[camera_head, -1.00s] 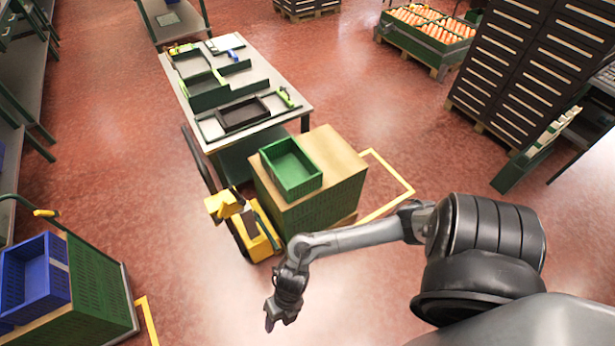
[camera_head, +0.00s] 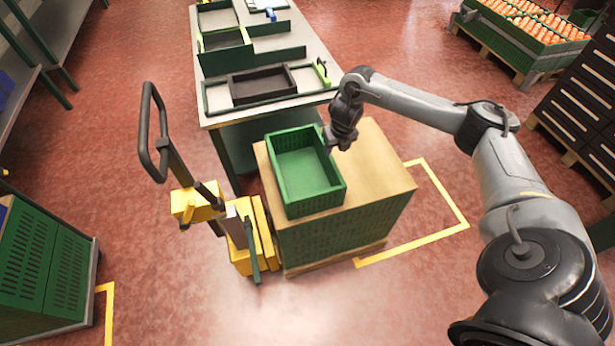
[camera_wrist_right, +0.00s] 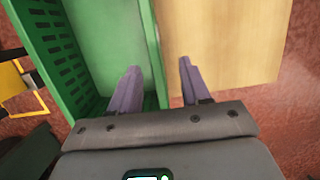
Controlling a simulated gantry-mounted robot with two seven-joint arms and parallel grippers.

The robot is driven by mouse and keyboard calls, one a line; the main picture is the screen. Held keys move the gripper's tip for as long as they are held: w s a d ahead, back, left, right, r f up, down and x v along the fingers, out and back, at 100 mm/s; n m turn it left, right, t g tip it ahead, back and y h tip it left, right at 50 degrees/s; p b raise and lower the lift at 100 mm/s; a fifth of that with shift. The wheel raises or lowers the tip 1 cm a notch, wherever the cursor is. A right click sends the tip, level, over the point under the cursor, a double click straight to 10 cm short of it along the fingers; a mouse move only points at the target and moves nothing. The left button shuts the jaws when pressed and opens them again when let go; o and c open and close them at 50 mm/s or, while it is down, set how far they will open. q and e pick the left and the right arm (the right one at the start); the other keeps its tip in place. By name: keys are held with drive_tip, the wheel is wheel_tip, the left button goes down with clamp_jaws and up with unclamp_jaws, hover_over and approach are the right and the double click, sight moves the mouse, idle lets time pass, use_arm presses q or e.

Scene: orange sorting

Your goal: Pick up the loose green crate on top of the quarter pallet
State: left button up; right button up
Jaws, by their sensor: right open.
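The loose green crate (camera_head: 303,172) is open-topped and looks empty. It sits on the left part of the wooden top (camera_head: 375,175) of the quarter pallet stack. My right gripper (camera_head: 337,145) is at the crate's right wall, near its far right corner. In the right wrist view the crate (camera_wrist_right: 105,50) fills the left side. The open right gripper (camera_wrist_right: 158,80) has one finger over the crate's wall side and the other over the wooden top. I cannot tell whether either finger touches the crate. My left gripper is not in view.
A yellow pallet jack (camera_head: 240,235) with a black handle stands left of the pallet. A worktable (camera_head: 262,75) with trays is behind it. Yellow floor tape (camera_head: 445,195) runs on the right. Another green stack (camera_head: 45,260) is at the lower left. Red floor lies open between.

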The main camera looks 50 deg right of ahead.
drive_tip(key=shift+w+f+b, duration=0.1)
drive_tip(key=shift+w+b, duration=0.2)
drive_tip(key=shift+w, duration=0.5)
drive_tip(key=x, duration=0.1)
drive_tip(key=b+x, duration=0.2)
drive_tip(key=x, duration=0.1)
drive_tip(key=shift+w+d, duration=0.2)
drive_tip(key=shift+w, duration=0.05)
drive_tip(key=shift+w+f+t, duration=0.1)
drive_tip(key=shift+f+t, duration=0.2)
drive_tip(key=shift+w+d+f+b, duration=0.1)
drive_tip(key=shift+d+f+b, duration=0.05)
drive_tip(key=shift+f+b, duration=0.25)
drive_tip(key=b+x, duration=0.2)
drive_tip(key=x, duration=0.2)
drive_tip(key=shift+f, duration=0.25)
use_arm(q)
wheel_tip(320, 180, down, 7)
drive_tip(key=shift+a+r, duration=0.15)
use_arm(e)
drive_tip(key=shift+c, duration=0.3)
drive_tip(key=shift+r, duration=0.1)
clamp_jaws()
